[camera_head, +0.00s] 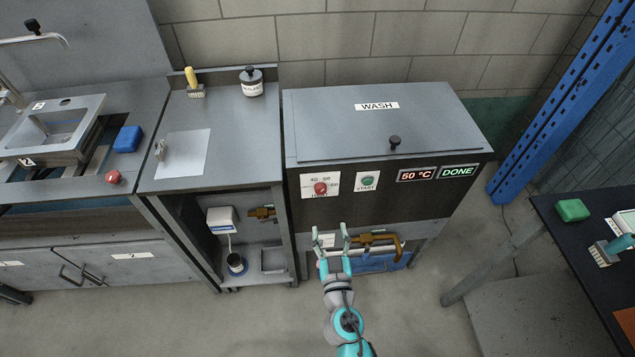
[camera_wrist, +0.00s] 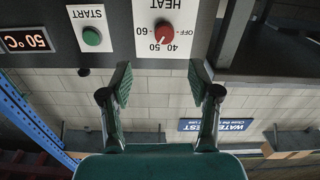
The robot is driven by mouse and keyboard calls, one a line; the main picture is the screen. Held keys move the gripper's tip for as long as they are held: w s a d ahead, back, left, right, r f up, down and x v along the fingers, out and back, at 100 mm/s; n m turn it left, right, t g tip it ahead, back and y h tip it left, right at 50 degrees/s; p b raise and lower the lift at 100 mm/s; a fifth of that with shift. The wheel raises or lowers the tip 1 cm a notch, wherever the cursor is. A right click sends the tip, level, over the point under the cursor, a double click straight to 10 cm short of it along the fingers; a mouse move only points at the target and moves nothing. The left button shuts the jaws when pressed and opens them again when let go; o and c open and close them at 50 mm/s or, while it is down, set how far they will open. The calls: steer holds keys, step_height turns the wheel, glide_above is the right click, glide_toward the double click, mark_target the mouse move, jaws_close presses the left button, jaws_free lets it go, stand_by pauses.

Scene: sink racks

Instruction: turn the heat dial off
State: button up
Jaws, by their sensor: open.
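The heat dial is a red round knob (camera_head: 321,188) on a white plate on the front of the wash unit (camera_head: 395,190). In the wrist view the heat dial (camera_wrist: 165,33) is at the top, with OFF, 40, 50 and 60 around it. Its mark seems to point near 50, though it is small. My gripper (camera_head: 331,238) is open and empty, in front of and below the dial. In the wrist view the fingers (camera_wrist: 161,76) are spread below the dial, apart from it.
A green START button (camera_head: 368,181) is beside the dial. A red display (camera_head: 415,175) reads 50 °C and a green one (camera_head: 458,171) reads DONE. Brass pipework (camera_head: 375,240) is under the unit. An open rack (camera_head: 240,235) stands to the left, and a dark table (camera_head: 590,250) to the right.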

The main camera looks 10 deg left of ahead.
mark_target(321, 191)
steer(key=x, duration=1.2)
steer(key=shift+a+r, duration=0.3)
steer(key=shift+a, duration=0.15)
steer(key=shift+c, duration=0.3)
steer(key=c, duration=1.1)
